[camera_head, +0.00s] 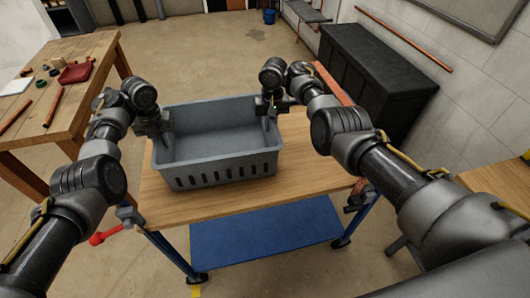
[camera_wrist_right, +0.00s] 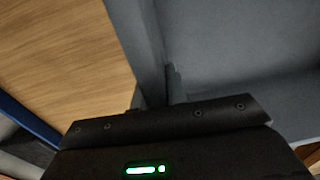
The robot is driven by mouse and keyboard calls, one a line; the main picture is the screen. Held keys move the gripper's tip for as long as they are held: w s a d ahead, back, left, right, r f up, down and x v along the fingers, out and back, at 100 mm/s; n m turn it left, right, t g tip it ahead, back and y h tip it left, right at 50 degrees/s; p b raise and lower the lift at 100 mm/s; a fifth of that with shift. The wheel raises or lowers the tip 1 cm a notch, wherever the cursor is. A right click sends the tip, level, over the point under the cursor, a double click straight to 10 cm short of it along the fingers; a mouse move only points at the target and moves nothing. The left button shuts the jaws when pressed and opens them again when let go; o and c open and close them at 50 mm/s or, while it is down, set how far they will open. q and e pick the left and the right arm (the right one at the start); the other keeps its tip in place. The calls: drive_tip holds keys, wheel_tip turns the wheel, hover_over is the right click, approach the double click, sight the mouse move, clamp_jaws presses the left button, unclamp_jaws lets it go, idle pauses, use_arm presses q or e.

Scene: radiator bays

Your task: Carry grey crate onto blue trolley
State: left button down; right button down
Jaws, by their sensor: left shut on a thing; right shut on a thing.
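The grey crate (camera_head: 222,165) is an empty open bin with slotted sides. It sits over the wooden top of the blue trolley (camera_head: 312,160), upright; I cannot tell whether its base touches the top. The trolley has blue legs and a blue lower shelf. My left gripper (camera_head: 160,127) is shut on the crate's left wall. My right gripper (camera_head: 270,106) is shut on its right wall. In the right wrist view the crate wall (camera_wrist_right: 140,45) runs into the jaws, with the wooden top (camera_wrist_right: 60,50) beside it. The fingertips are partly hidden.
A wooden workbench (camera_head: 85,95) with a red item and copper pipes stands at the left. A black cabinet (camera_head: 375,75) stands behind at the right, near the wall. A blue bucket (camera_head: 269,16) is far back. The floor behind the trolley is clear.

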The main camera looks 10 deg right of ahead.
use_arm(q)
drive_tip(key=shift+d+f+b, duration=0.3)
drive_tip(key=shift+d+f, duration=0.2)
drive_tip(key=shift+f, duration=0.05)
use_arm(e)
drive_tip(key=shift+a+f, duration=0.5)
drive_tip(key=shift+a, duration=0.05)
use_arm(q)
drive_tip(key=c, duration=1.4)
unclamp_jaws()
drive_tip(key=shift+r, duration=0.2)
use_arm(e)
drive_tip(key=c, duration=1.5)
unclamp_jaws()
drive_tip(key=shift+r, duration=0.15)
use_arm(q)
drive_tip(key=shift+o, duration=0.3)
drive_tip(key=shift+a, duration=0.15)
use_arm(e)
drive_tip(key=shift+o, duration=0.6)
drive_tip(key=shift+d, duration=0.15)
use_arm(q)
drive_tip(key=shift+r, duration=0.1)
wheel_tip(320, 180, up, 12)
drive_tip(key=shift+f, duration=0.1)
use_arm(e)
drive_tip(key=shift+d, duration=0.1)
drive_tip(key=r, duration=1.2)
drive_tip(key=shift+d, duration=0.25)
